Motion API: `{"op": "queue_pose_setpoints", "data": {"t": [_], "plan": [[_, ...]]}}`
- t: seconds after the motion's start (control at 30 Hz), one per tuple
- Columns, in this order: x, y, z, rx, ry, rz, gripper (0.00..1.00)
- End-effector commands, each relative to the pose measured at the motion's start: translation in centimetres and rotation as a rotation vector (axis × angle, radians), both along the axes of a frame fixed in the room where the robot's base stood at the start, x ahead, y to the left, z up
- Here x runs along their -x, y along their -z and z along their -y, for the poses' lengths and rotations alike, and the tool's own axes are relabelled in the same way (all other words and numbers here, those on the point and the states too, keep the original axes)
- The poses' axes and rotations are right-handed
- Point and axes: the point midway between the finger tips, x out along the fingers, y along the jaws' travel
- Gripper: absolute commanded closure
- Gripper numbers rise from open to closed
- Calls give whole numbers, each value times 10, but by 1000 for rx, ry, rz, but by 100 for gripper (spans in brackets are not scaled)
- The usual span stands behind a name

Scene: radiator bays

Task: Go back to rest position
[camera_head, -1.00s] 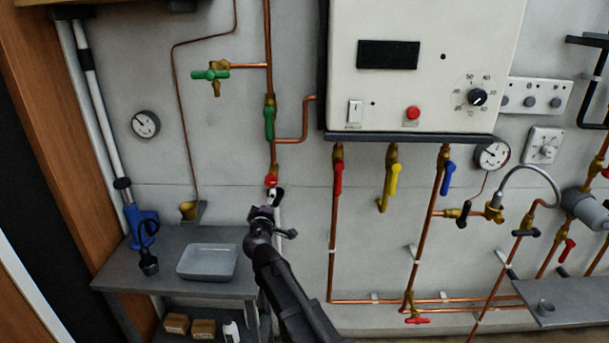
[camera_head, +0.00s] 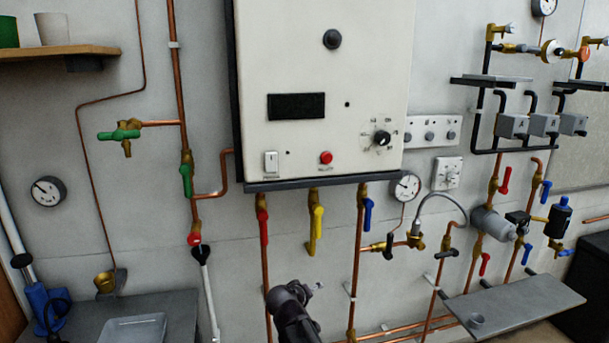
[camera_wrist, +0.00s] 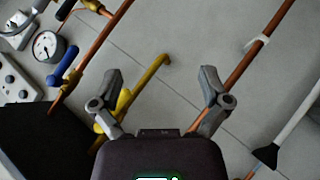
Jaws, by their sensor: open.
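My gripper (camera_head: 300,288) shows at the bottom middle of the head view, in front of the wall below the boiler box. A copper pipe (camera_wrist: 250,58) runs behind the right finger. The fingers' distance from the wall cannot be told.
The white boiler box (camera_head: 322,90) hangs above, with red (camera_head: 263,225), yellow (camera_head: 317,225) and blue (camera_head: 367,214) valve handles below. A shelf (camera_head: 515,303) juts out at right. A bench with a grey tray (camera_head: 135,330) stands at lower left.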

Motion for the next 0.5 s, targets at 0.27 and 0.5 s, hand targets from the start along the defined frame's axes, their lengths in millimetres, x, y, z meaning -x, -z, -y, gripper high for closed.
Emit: {"op": "queue_pose_setpoints", "data": {"t": [0.27, 0.5], "plan": [[59, 44, 90, -173, 210, -274, 4], [120, 71, 135, -357, 329, -514, 4]]}}
